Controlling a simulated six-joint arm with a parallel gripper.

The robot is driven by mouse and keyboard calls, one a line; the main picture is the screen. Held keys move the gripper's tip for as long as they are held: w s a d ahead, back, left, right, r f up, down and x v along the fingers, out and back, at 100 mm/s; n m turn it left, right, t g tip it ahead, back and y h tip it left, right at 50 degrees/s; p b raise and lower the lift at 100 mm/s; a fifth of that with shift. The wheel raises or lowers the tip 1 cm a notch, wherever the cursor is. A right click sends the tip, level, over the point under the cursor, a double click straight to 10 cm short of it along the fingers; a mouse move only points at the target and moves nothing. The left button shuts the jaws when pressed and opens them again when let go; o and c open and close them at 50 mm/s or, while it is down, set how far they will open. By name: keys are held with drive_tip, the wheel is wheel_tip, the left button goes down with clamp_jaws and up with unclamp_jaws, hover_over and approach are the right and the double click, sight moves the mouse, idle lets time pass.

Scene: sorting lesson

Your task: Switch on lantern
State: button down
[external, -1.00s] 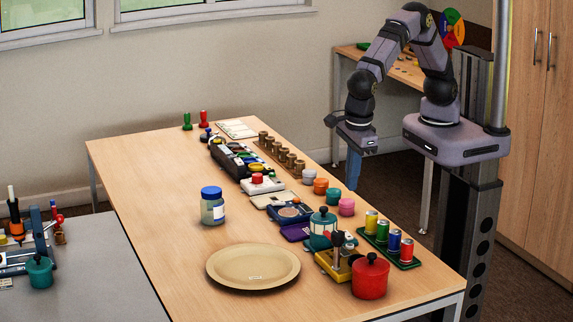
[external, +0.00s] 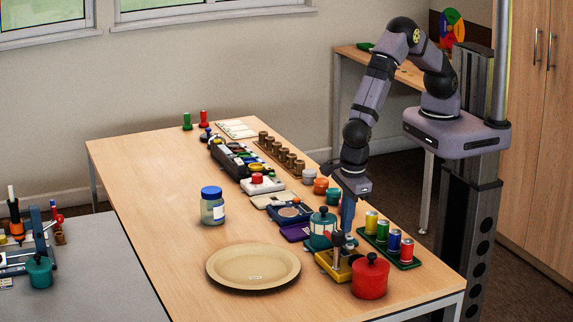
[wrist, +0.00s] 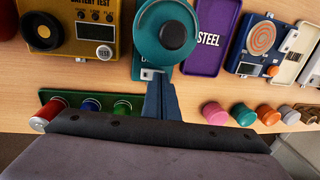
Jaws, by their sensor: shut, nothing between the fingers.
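The lantern (external: 322,224) appears to be the teal round-bodied thing with a dark knob on top, upright near the table's right side. In the wrist view the lantern (wrist: 150,45) is seen from above, on a teal base with a small pale label at its near edge. My gripper (external: 347,230) is shut and empty, pointing down just right of the lantern. In the wrist view my gripper's fingertips (wrist: 158,82) are close to that near edge; I cannot tell whether they touch. The lantern's switch cannot be made out clearly.
A yellow battery tester (wrist: 75,35) and a red pot (external: 370,278) stand close by. A green tray of coloured cans (external: 388,246) and several small round tubs (external: 320,186) flank my gripper. A purple STEEL tray (wrist: 208,38) lies beside the lantern. The table's left side is mostly clear.

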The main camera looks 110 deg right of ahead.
idle(0.3)
drive_tip(key=shift+s+d+f, duration=0.1)
drive_tip(key=shift+d+f, duration=0.1)
drive_tip(key=shift+f, duration=0.1)
drive_tip(key=shift+a, duration=0.25)
drive_tip(key=shift+a+p, duration=0.35)
drive_tip(key=shift+a, duration=0.3)
drive_tip(key=shift+r, duration=0.2)
